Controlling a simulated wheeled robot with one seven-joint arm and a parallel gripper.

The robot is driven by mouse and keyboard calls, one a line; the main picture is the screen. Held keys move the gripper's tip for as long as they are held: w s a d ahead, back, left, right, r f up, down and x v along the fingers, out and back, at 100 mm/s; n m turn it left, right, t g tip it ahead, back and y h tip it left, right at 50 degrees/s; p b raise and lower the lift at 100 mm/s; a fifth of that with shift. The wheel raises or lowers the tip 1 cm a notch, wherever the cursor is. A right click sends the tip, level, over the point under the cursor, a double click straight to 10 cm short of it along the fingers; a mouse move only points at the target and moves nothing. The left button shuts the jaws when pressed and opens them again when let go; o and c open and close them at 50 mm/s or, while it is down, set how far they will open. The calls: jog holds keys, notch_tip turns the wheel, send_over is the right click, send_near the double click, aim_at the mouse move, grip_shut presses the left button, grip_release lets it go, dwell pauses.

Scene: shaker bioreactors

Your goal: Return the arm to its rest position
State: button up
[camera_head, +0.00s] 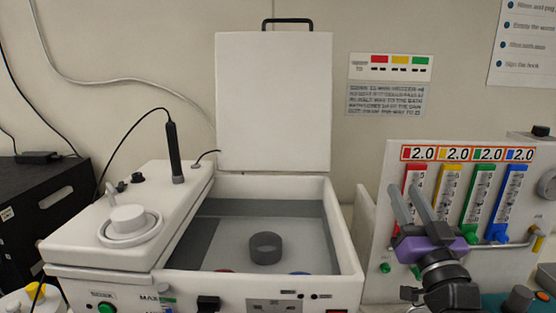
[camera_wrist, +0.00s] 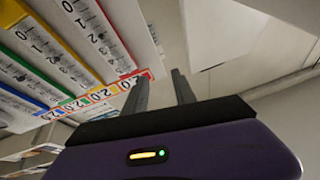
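My gripper (camera_head: 411,203) is in the right part of the head view, in front of the flowmeter panel (camera_head: 377,238). Its two grey fingers point up and stand apart with nothing between them. Its purple body and dark wrist show below the fingers. In the wrist view, the fingers (camera_wrist: 158,90) rise apart and empty above the purple body, with the flowmeters to the left and pale wall and ceiling beyond. My arm is partly cut off at the bottom right of the head view.
The white shaker bioreactor (camera_head: 345,236) stands in the middle with its lid (camera_head: 273,105) upright and open. Flowmeter tubes (camera_head: 447,195) are close behind my gripper. A black box (camera_head: 40,215) stands at the left. Open air lies above the panel.

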jog(key=s+a+f+m+g+h+b, duration=0.1)
jog(key=s+f+m+h, duration=0.15)
jog(key=s+f, duration=1.45)
jog(key=s+a+f+n+g, duration=0.1)
jog(key=s+f, duration=0.3)
jog(key=s, duration=0.6)
jog(key=s+a+f+n+g+y+b, duration=0.1)
jog(key=s+f+g, duration=0.2)
jog(key=s, duration=0.7)
jog(key=s+a+f+n+g+b, duration=0.1)
jog(key=s+f, duration=0.4)
jog(key=s, duration=0.5)
jog(key=shift+s+a+f+g+y, duration=0.35)
jog(key=shift+a+g, duration=0.2)
jog(key=shift+g, duration=0.25)
